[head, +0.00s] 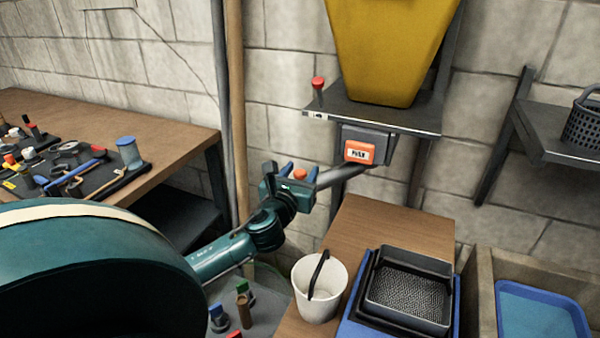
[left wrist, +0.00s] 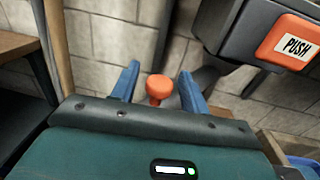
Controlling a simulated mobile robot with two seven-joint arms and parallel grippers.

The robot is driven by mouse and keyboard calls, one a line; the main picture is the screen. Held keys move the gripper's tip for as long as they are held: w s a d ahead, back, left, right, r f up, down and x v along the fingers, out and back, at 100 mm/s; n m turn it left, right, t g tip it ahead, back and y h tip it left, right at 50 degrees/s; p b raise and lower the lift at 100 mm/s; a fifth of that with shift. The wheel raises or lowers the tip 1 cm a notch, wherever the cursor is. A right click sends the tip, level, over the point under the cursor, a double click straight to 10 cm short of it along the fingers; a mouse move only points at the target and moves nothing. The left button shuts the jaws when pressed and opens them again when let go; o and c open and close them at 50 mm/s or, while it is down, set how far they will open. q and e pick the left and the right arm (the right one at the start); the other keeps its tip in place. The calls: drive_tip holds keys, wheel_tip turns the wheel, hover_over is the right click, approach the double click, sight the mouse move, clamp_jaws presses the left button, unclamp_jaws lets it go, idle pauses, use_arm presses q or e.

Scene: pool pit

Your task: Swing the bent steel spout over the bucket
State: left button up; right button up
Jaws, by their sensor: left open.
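The bent steel spout (head: 343,174) is a dark grey tube that runs left and down from a grey box under the hopper. An orange-red knob (head: 300,173) sits near its free end. My left gripper (head: 298,170) is at that end, its blue fingers open. In the left wrist view the knob (left wrist: 160,88) stands between the two open fingertips, with a gap on each side. The spout tube (left wrist: 207,76) is partly hidden behind the right finger. The white bucket (head: 312,300) with a black handle stands on the wooden bench, below and slightly right of the gripper. My right gripper is not in view.
The yellow hopper (head: 388,50) stands on a dark shelf (head: 415,121) above an orange PUSH plate (head: 359,152). A black mesh tray (head: 410,297) is right of the bucket. A tool-covered table (head: 170,125) is at left. A wooden pole (head: 236,110) rises behind my arm.

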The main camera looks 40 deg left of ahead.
use_arm(q)
drive_tip(key=shift+c, duration=0.6)
clamp_jaws()
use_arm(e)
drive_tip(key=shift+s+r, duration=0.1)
use_arm(q)
drive_tip(key=shift+d, duration=0.1)
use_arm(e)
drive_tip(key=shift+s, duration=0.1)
